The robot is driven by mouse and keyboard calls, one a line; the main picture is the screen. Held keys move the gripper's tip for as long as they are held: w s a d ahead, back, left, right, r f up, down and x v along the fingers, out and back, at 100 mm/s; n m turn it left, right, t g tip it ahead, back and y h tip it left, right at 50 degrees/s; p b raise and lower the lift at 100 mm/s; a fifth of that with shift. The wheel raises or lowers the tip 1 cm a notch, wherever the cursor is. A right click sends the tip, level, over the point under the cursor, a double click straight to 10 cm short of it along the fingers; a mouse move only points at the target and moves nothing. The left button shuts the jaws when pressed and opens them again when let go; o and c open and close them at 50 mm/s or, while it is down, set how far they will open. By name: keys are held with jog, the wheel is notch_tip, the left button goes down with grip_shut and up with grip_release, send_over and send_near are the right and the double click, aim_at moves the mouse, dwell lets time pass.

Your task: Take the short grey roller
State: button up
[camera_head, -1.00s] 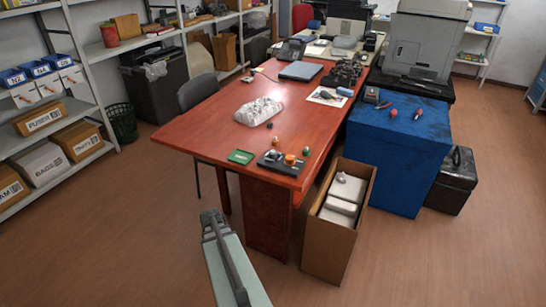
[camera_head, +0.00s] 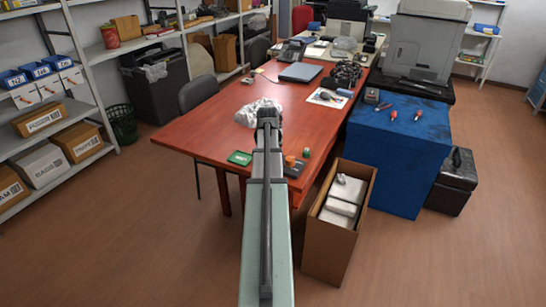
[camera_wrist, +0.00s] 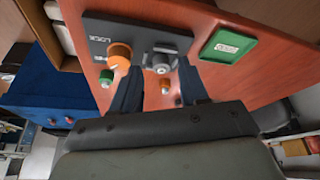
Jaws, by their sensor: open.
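A grey roller (camera_wrist: 161,60) stands on the dark tray (camera_wrist: 98,31) in the wrist view, framed between my fingers, with its lower part partly hidden. I cannot tell its full length. My gripper (camera_wrist: 159,75) is open and empty, pointing down at the tray with one finger on each side of the roller's outline; I cannot tell how high above it. An orange roller (camera_wrist: 119,55) stands on the tray just left of the left finger. In the head view my arm covers most of the tray, and the grey roller is hidden.
A green piece (camera_wrist: 228,44) lies right of the tray in the wrist view. An open cardboard box (camera_head: 314,238) stands beside the red table (camera_head: 195,137).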

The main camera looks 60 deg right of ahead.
jog(key=shift+w+d+r+m, duration=0.75)
jog(key=shift+d+r, duration=1.3)
jog(key=shift+d, duration=0.3)
jog(key=x, duration=1.3)
jog(key=shift+d, duration=0.1)
jog(key=shift+c, duration=0.3)
